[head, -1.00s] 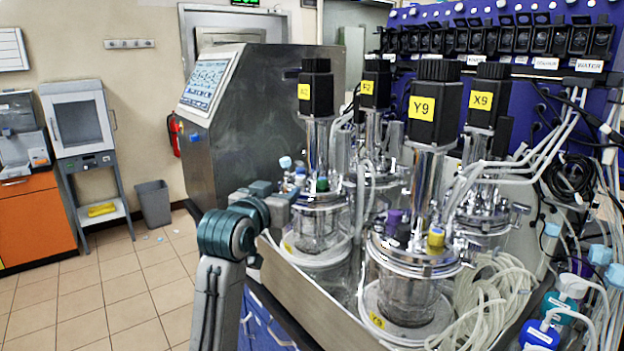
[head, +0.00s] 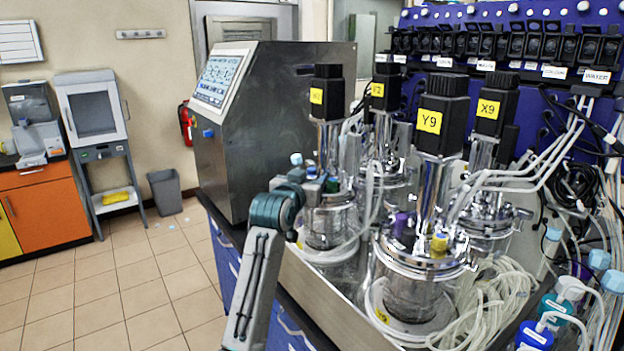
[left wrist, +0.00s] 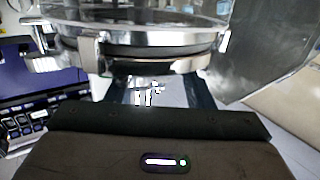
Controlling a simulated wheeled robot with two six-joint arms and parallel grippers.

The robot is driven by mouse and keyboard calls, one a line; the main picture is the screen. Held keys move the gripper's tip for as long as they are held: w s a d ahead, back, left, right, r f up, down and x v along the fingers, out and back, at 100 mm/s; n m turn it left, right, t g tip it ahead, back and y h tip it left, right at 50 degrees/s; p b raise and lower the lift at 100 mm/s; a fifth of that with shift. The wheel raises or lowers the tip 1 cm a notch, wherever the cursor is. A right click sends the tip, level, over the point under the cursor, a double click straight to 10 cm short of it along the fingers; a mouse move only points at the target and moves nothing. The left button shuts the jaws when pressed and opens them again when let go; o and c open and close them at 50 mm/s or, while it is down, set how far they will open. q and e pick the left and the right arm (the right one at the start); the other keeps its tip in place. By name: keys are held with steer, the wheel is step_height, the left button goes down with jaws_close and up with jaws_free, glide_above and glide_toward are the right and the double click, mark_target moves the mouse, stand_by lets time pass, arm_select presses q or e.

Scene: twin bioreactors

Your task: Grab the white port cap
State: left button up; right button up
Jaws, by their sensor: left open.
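My left gripper (head: 316,184) is at the near-left side of the back-left glass bioreactor (head: 329,228), by its steel head plate. In the left wrist view its two dark fingers (left wrist: 158,92) are apart, below a steel rim (left wrist: 150,45). A bright, blown-out patch shows between the fingers; I cannot tell what it is. A pale blue-white cap (head: 296,159) stands just above the gripper in the head view. A green cap (head: 332,185) sits beside the gripper. I cannot tell for sure which is the white port cap. My right gripper is not in view.
The front bioreactor (head: 412,290), labelled Y9, carries a yellow cap (head: 440,243). Tall black-topped motors and loose white tubing (head: 490,300) crowd the bench. A steel cabinet with a screen (head: 265,130) stands behind on the left.

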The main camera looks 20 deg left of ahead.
arm_select(q)
steer(key=c, duration=0.3)
steer(key=shift+s, duration=0.1)
jaws_close()
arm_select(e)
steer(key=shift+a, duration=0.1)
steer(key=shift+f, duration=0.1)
